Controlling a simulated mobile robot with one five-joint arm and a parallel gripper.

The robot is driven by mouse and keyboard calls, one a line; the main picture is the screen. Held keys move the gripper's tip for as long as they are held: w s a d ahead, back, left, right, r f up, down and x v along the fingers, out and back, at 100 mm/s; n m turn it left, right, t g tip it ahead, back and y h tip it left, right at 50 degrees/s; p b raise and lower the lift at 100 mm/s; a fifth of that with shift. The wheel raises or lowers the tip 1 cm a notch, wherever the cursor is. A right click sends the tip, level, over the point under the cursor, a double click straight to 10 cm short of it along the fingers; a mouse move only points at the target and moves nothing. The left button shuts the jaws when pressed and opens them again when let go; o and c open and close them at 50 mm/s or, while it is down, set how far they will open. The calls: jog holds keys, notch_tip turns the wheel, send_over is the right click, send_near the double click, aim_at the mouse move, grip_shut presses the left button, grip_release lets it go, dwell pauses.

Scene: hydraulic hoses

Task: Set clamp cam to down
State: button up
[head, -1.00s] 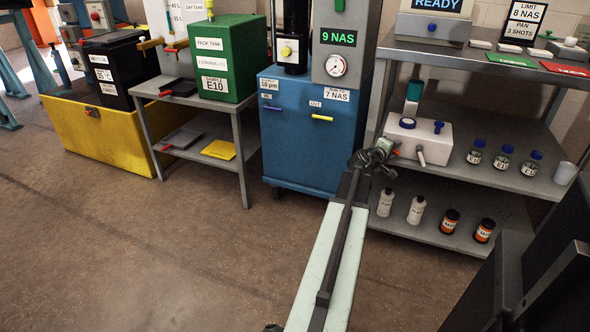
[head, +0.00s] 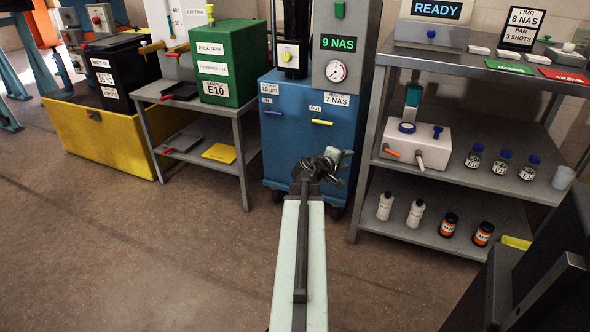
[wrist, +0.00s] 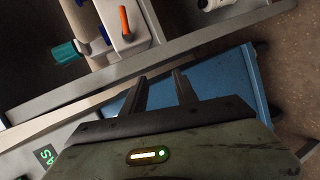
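No part is labelled as the clamp cam, so I cannot tell for certain which one it is. A white box (head: 450,150) on the middle shelf carries an orange lever (head: 391,153), a grey lever (head: 419,159), blue knobs (head: 407,128) and a teal-capped bottle (head: 413,96). In the wrist view the orange lever (wrist: 125,22) and the teal cap (wrist: 66,52) show at the upper left. My gripper (head: 338,158) is in front of the blue cabinet, left of the box and apart from it. In the wrist view its fingers (wrist: 160,76) are parted with nothing between them.
The blue cabinet (head: 300,145) has a yellow handle and stands behind my gripper. The grey shelf unit (head: 470,185) holds several blue-capped jars (head: 503,160) and several bottles below. A dark object (head: 550,270) fills the lower right. Floor (head: 150,250) at left is clear.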

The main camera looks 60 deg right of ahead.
jog(key=w+a+f+t+y+p, duration=0.1)
jog(key=w+a+f+t+y, duration=0.1)
jog(key=w+a, duration=0.8)
jog(key=w+f, duration=0.1)
jog(key=w, duration=0.3)
jog(key=shift+w+a+m+y+p, duration=0.2)
jog(key=shift+w+m+y+p, duration=0.1)
jog(key=shift+p, duration=0.1)
jog(key=shift+f, duration=0.1)
jog(key=g+h+b, duration=0.2)
jog(key=g+h, duration=0.1)
send_near(394, 154)
jog(key=d, duration=0.1)
jog(key=b+x, duration=0.1)
jog(key=x, duration=0.7)
jog(key=shift+s+d+f+b, duration=0.1)
jog(key=shift+s+f+b, duration=0.1)
jog(key=shift+b, duration=0.15)
grip_shut()
